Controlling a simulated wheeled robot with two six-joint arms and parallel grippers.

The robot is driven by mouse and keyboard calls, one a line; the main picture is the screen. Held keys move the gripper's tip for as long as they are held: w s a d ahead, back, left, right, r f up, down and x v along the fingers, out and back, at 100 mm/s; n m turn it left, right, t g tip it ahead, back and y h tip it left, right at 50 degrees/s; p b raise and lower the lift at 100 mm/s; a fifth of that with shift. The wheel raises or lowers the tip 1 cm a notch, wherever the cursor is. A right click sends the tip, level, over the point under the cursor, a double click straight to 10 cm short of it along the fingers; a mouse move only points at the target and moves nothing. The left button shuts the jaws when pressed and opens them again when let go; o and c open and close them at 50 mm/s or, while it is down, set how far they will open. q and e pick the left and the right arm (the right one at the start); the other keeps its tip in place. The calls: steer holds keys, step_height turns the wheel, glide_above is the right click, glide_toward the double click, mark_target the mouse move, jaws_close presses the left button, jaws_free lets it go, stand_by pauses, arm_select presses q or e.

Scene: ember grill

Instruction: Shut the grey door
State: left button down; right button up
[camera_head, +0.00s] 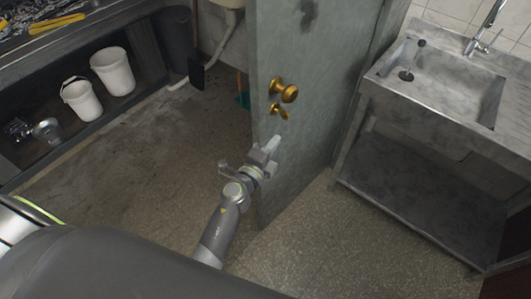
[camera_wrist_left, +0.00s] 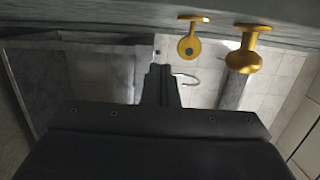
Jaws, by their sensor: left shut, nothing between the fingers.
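The grey door (camera_head: 310,110) stands ajar in the middle of the head view, its free edge toward the left. It carries a round gold knob (camera_head: 289,93) and a smaller gold lock piece (camera_head: 280,111) below it. My left gripper (camera_head: 272,145) is shut and empty, just below the lock piece in the picture. I cannot tell whether it touches the door. In the left wrist view the door (camera_wrist_left: 120,15) crosses the top, with the knob (camera_wrist_left: 243,62) and lock piece (camera_wrist_left: 190,47) to the right of my shut fingers (camera_wrist_left: 160,85). My right gripper is not in view.
A metal sink unit (camera_head: 440,130) with a lower shelf stands right of the door. A dark shelf unit at the left holds two white buckets (camera_head: 113,70) (camera_head: 82,99). The floor (camera_head: 150,170) left of the door is clear.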

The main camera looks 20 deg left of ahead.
mark_target(268, 129)
arm_select(q)
steer(key=shift+w+a, duration=0.5)
steer(key=shift+w, duration=0.3)
steer(key=shift+w+a, duration=0.55)
steer(key=shift+w, duration=0.25)
steer(key=shift+w+a, duration=0.5)
steer(key=shift+w, duration=0.3)
steer(key=shift+b, duration=0.3)
